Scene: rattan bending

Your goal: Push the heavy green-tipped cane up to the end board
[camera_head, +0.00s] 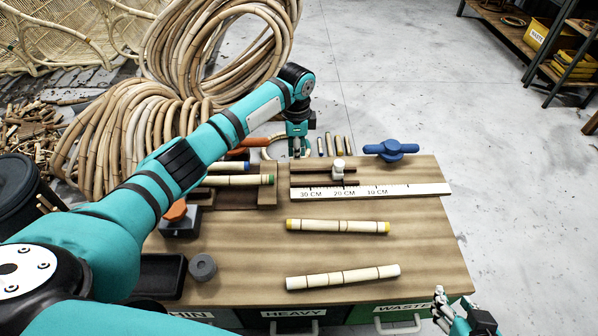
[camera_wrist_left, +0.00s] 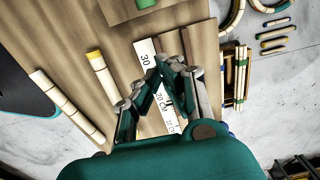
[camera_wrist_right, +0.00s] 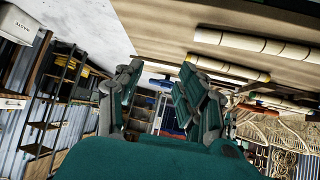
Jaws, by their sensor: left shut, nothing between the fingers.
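The green-tipped cane (camera_head: 237,180) lies in a wooden rack at the left back of the bench, its green end to the right. My left gripper (camera_head: 298,153) points down beyond the rack's right end, near the ruler's back left; its fingers are shut and empty, apart from the cane. In the left wrist view the closed fingertips (camera_wrist_left: 165,66) show over the ruler. An upright brown wooden piece (camera_head: 268,194) stands at the rack's right end; I cannot tell if it is the end board. My right gripper (camera_head: 454,306) is open and empty at the bench's front right corner.
A yellow-tipped cane (camera_head: 337,226) and a plain-ended cane (camera_head: 342,277) lie on the clear bench front. A blue clamp-like tool (camera_head: 390,149) is at the back. Labelled bins sit below the front edge.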

